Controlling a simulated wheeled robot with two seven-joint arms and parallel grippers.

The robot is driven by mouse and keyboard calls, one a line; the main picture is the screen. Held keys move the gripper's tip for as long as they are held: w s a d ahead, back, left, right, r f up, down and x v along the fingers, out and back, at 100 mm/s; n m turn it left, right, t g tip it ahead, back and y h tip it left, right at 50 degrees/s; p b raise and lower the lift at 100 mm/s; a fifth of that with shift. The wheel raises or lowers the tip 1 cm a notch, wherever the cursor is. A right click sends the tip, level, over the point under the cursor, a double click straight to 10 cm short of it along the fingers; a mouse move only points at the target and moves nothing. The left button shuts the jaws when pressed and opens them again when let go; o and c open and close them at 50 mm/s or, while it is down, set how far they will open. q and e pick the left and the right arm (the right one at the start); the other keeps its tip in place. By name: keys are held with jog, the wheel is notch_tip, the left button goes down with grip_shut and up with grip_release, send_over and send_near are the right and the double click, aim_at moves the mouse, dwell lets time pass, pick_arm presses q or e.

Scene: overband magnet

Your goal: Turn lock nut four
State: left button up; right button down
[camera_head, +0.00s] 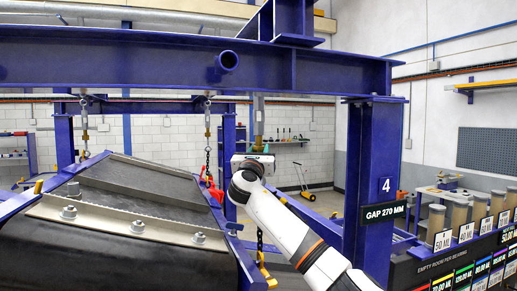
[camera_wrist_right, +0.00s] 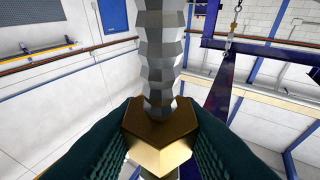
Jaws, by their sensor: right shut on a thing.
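Lock nut four is a brass hex nut (camera_wrist_right: 160,145) at the lower middle of the right wrist view. A grey threaded rod (camera_wrist_right: 160,50) rises from it. My right gripper (camera_wrist_right: 158,138) has its dark green ribbed jaws on both sides of the nut, shut on it. In the head view my right gripper (camera_head: 254,161) is at the foot of the hanging rod (camera_head: 259,117), left of the blue post with the "4" sign (camera_head: 387,185). The gripper largely hides the nut there. My left gripper is not in view.
A blue overhead beam (camera_head: 170,60) carries other hanger rods (camera_head: 207,120) with brass fittings. The big dark magnet (camera_head: 125,215) with bolted plates fills the lower left. A "GAP 270 MM" sign (camera_head: 384,212) is on the post. Labelled containers (camera_head: 437,222) stand at right.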

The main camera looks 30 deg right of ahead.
jog(key=shift+m+g+h, duration=0.9)
jog(key=shift+g+h, duration=0.2)
jog(key=shift+g, duration=0.2)
jog(key=shift+m+g+h, duration=0.65)
jog(key=shift+g, duration=0.55)
jog(key=shift+m+g+h, duration=0.65)
jog(key=shift+g, duration=0.55)
jog(key=c, duration=1)
grip_release()
jog(key=shift+o, duration=0.2)
